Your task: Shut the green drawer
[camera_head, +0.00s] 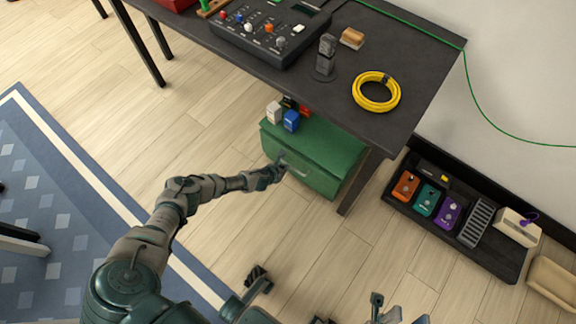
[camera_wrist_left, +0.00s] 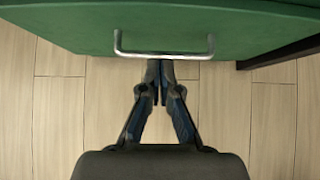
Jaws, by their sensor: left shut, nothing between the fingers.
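The green drawer unit (camera_head: 318,160) stands on the floor under the workbench. Its front carries a pale metal bar handle (camera_head: 298,172). In the left wrist view the green front (camera_wrist_left: 60,28) fills the top, with the handle (camera_wrist_left: 165,54) along its lower edge. My left gripper (camera_head: 281,163) is shut and empty, with its fingertips at the drawer front by the handle. In the left wrist view its fingers (camera_wrist_left: 160,68) meet just below the handle bar; contact is unclear. How far the drawer stands out is hard to tell. My right gripper cannot be made out clearly among my parts at the bottom edge.
Small white and blue boxes (camera_head: 291,121) stand on the green unit. The dark workbench (camera_head: 340,85) overhangs it, with a table leg (camera_head: 360,183) at its right. A black tray (camera_head: 490,261) with coloured pedals lies right. The wooden floor before the drawer is mostly clear.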

